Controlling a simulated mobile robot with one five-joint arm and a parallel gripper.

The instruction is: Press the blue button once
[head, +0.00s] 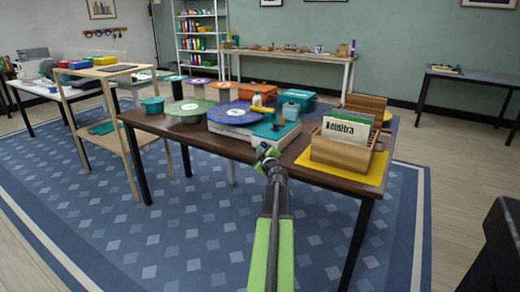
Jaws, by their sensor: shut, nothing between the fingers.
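My gripper (267,152) is small in the head view, at the front edge of the dark table, below the white box. Its fingers are shut with nothing between them. A wide blue disc (232,114) lies on the left part of the white box (230,131). I cannot make out for certain which thing is the blue button. The gripper's tip looks close to the box's front right in the picture, but whether it touches anything cannot be told.
A wooden card holder (340,157) on a yellow mat (318,171) fills the front right.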

